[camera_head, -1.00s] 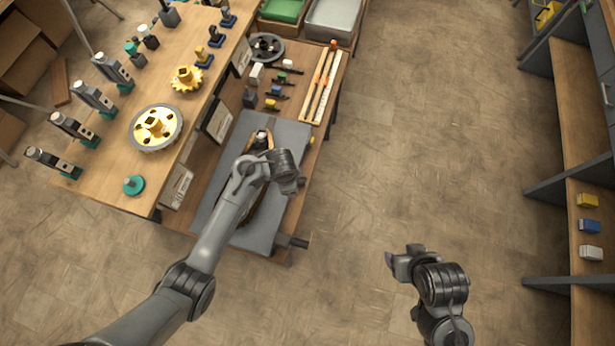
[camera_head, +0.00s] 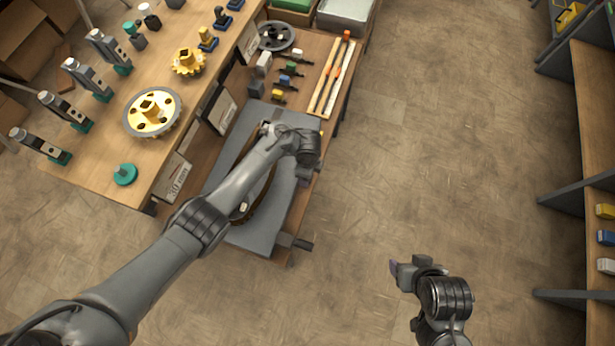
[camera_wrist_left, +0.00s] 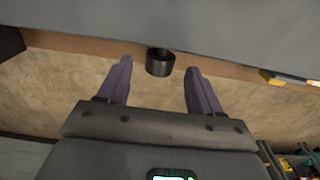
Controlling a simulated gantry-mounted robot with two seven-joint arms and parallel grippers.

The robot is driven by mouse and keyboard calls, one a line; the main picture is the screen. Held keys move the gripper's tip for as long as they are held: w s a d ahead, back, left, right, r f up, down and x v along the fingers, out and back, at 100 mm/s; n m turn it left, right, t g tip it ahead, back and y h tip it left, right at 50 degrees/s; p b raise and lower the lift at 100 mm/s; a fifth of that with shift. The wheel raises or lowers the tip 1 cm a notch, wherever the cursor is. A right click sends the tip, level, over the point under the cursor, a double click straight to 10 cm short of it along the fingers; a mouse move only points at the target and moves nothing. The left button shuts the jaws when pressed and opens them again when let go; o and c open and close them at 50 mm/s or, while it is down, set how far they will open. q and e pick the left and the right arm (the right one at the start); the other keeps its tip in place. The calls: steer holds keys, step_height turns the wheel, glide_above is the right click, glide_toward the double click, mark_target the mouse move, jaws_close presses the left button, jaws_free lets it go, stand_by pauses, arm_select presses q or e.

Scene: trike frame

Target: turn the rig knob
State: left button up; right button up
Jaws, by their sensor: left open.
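The rig knob, seen as a short black cylinder (camera_wrist_left: 160,64), sticks out at the wooden edge beside the grey mat in the left wrist view. My left gripper (camera_wrist_left: 158,73) is open, with its two purple fingers on either side of the knob in that view; I see no finger touching it. In the head view the left gripper (camera_head: 308,150) is over the right edge of the low bench, and its wrist hides the fingers and knob. My right gripper (camera_head: 398,271) is over bare floor, away from the bench; its finger gap does not show clearly.
The grey mat (camera_head: 262,236) holds a dark, curved object partly covered by my left arm. A dark fitting (camera_head: 296,242) sticks out at the bench's front right corner. Small clamps and a wooden rack (camera_head: 332,75) lie farther back. Open floor separates bench and right shelf.

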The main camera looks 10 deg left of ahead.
arm_select(q)
steer(key=shift+f+b, duration=0.45)
steer(key=shift+f, duration=1.3)
steer(key=c, duration=1.1)
steer(key=shift+o, duration=0.2)
steer(key=shift+w+f+g+b, duration=0.15)
steer(key=shift+f+g+b, duration=0.05)
steer(key=shift+g+b, duration=0.45)
steer(key=g+b, duration=0.1)
steer(key=b, duration=0.2)
steer(key=g+b, duration=0.1)
steer(key=b, duration=0.3)
steer(key=shift+w+a+f+g, duration=0.1)
steer(key=shift+w+f+g, duration=0.1)
steer(key=shift+f+g, duration=0.1)
steer(key=shift+r+y, duration=0.1)
steer(key=shift+y, duration=0.2)
steer(key=shift+r+b, duration=0.15)
steer(key=shift+b, duration=0.15)
steer(key=shift+r+g, duration=0.15)
steer(key=shift+g, duration=0.1)
